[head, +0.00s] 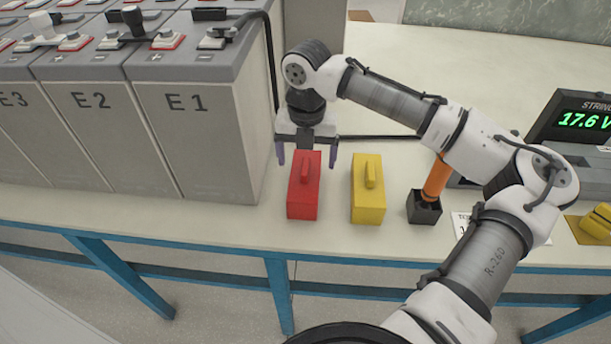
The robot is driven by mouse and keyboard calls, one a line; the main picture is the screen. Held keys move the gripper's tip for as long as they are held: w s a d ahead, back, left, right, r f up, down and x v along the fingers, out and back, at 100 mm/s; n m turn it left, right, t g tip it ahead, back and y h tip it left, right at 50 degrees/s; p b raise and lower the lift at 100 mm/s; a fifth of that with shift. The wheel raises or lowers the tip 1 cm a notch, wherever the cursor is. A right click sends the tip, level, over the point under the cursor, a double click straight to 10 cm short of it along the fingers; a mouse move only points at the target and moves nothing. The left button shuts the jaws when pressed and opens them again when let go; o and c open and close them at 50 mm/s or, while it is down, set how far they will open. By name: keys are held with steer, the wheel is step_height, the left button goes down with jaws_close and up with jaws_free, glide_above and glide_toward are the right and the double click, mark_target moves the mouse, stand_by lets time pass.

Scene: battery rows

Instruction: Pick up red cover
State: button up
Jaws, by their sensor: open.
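The red cover (303,197) is a box-like block with a raised handle on top. It stands on the light tabletop just right of the battery marked E1. My gripper (307,158) points down at the red cover's far end, with one dark finger showing at each side of it. The fingers are apart and do not visibly hold the cover. Whether they touch it I cannot tell. A similar yellow cover (368,200) stands to the right, apart from the red one.
Grey batteries (196,135) fill the left of the table. An orange-handled tool (437,178) stands in a dark block (424,208) on the right. A display (580,120) reading 17.6 V is at far right. A black cable runs down beside E1. The table's front edge (300,254) is close.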

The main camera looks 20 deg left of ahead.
steer(key=shift+s+a+f+p, duration=0.1)
steer(key=shift+f+p, duration=0.6)
steer(key=shift+f, duration=2.6)
steer(key=c, duration=1.1)
